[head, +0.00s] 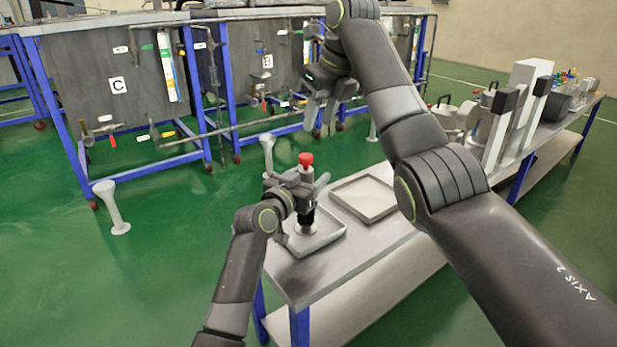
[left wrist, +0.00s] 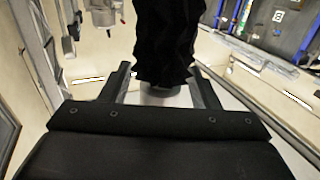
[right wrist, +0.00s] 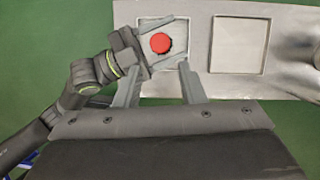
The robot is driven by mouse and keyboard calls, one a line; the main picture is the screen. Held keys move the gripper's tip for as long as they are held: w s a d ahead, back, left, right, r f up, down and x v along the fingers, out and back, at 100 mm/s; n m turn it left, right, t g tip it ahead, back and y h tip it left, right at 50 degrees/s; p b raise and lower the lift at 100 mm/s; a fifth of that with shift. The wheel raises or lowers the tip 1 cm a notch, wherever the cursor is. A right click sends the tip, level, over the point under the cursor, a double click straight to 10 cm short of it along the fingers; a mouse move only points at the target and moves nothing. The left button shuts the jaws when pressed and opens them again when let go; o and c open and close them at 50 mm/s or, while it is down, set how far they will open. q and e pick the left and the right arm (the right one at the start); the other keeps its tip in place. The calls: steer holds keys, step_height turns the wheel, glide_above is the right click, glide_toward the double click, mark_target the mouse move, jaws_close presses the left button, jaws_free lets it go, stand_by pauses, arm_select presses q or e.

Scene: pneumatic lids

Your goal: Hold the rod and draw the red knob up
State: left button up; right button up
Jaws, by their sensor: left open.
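The red knob (head: 305,159) tops an upright rod over the near tray; it also shows from above in the right wrist view (right wrist: 162,43). A black ribbed sleeve (head: 307,216) surrounds the lower rod, and it fills the upper middle of the left wrist view (left wrist: 166,40). My left gripper (head: 312,187) is open just below the knob, its fingers on either side of the rod assembly. Contact cannot be told. My right gripper (head: 325,112) is open and empty, pointing down above and behind the knob. In the right wrist view the knob lies beyond its fingertips.
The near tray (head: 335,240) sits at the bench's end, with an empty second tray (head: 388,207) beside it. Metal vessels and white blocks (head: 520,100) stand farther along the bench (head: 300,283). Blue-framed tanks (head: 85,75) stand behind, across open green floor.

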arm_select(q)
jaws_close()
arm_select(e)
steer(key=shift+o, duration=1.5)
steer(key=shift+f, duration=0.2)
steer(key=n+t+y, duration=0.4)
steer(key=t+y, duration=0.2)
steer(key=y, duration=0.7)
glide_toward(312, 160)
steer(key=x, duration=1.1)
steer(key=shift+w+a, duration=0.15)
steer(key=shift+a, duration=0.05)
